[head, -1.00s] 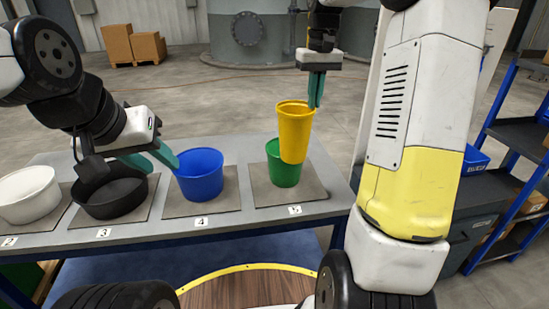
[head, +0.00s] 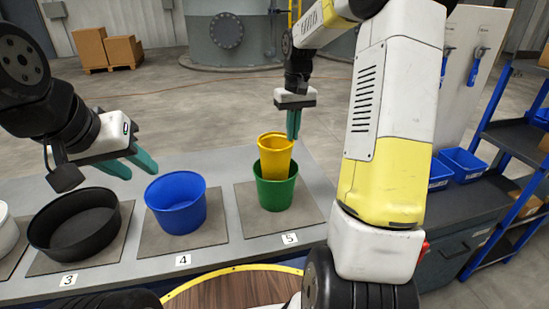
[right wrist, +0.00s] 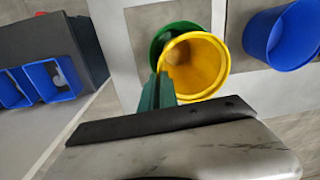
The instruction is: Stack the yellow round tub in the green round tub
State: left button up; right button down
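The yellow round tub (head: 275,158) sits upright with its lower part inside the green round tub (head: 276,193), which stands on the mat marked 5. The yellow rim stands above the green rim, and its base is hidden. My right gripper (head: 293,136) is shut on the yellow tub's rim on its right side. The right wrist view shows the fingers (right wrist: 160,92) at the yellow tub's wall (right wrist: 205,65), with part of the green tub (right wrist: 172,36) behind it. My left gripper (head: 130,166) is open and empty, above the table between the black and blue tubs.
A blue tub (head: 176,205) stands on mat 4 and a black tub (head: 76,225) on mat 3. A white tub (head: 6,232) is cut off at the left edge. Blue bins (head: 463,163) and a shelf rack stand to the right.

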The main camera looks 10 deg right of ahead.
notch_tip(320, 180, down, 7)
jog(key=shift+r, duration=0.2)
jog(key=shift+f, duration=0.2)
jog(key=shift+f, duration=0.1)
jog(key=c, duration=1.6)
grip_release()
notch_tip(320, 180, up, 12)
jog(key=r, duration=0.1)
jog(key=s+a+r+t, duration=0.35)
jog(key=s+r, duration=0.25)
jog(key=s, duration=0.6)
jog(key=s+a+t, duration=0.1)
jog(key=s, duration=0.3)
jog(key=s+a+f+y, duration=0.1)
jog(key=s, duration=0.3)
jog(key=s+a+t, duration=0.1)
jog(key=s+a, duration=0.1)
jog(key=s, duration=0.3)
jog(key=shift+f+m+t+y, duration=0.3)
jog(key=shift+m+t+y, duration=0.05)
jog(key=shift+m+y, duration=0.05)
